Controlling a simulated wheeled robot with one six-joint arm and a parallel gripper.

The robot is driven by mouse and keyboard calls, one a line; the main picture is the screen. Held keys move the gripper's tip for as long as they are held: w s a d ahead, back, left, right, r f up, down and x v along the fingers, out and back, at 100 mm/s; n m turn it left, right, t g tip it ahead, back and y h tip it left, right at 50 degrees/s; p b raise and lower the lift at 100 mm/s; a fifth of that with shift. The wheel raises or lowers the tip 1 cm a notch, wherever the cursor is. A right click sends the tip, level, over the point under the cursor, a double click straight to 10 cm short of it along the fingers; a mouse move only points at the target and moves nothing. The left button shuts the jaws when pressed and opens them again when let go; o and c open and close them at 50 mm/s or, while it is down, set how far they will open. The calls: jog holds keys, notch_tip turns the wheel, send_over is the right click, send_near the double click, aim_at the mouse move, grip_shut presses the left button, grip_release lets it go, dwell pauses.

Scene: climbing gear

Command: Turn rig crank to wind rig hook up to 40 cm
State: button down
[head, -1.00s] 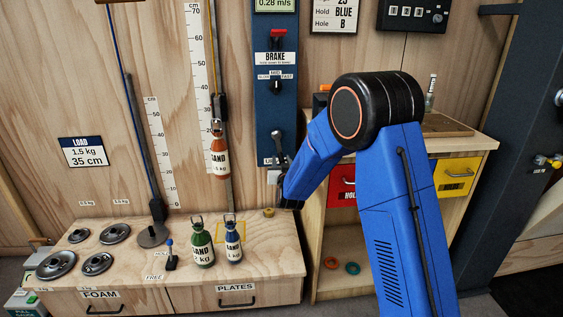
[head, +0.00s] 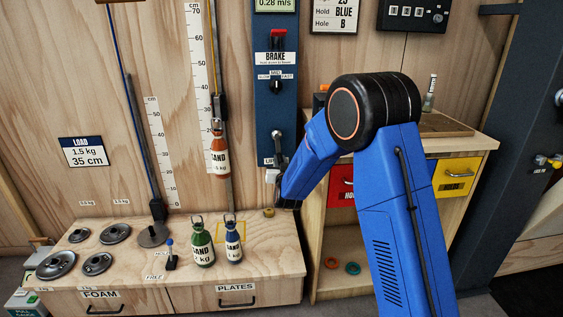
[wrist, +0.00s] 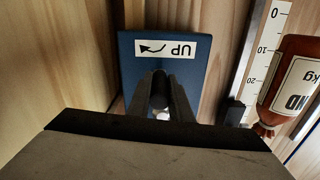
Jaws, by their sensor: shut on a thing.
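The rig crank (head: 277,135) is on the lower part of the blue panel, and its arm is mostly hidden by my gripper. My gripper (head: 277,170) is in front of the panel. In the wrist view my gripper (wrist: 161,92) is shut on the crank's pale handle (wrist: 161,112), just below the UP label. The rig hook (head: 217,125) hangs left of the panel beside the tall centimetre scale (head: 200,80), at roughly the 20 to 30 marks. An orange-red sand bottle (head: 219,158) hangs from it, clear of the bench, and also shows in the wrist view (wrist: 299,75).
The brake lever (head: 277,85) is above the crank on the panel. Green (head: 201,245) and blue (head: 233,242) sand bottles stand on the bench below. Several metal plates lie at its left. A shelf unit with red and yellow drawers (head: 453,176) stands right of the crank.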

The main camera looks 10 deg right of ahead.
jog(key=a+r+m, duration=0.7)
jog(key=a+m, duration=0.2)
jog(key=m, duration=0.6)
jog(key=shift+a+r+m, duration=0.25)
jog(key=shift+a+m, duration=0.05)
jog(key=shift+a, duration=0.1)
dwell(0.4)
jog(key=c, duration=1.6)
grip_release()
jog(key=shift+d, duration=0.1)
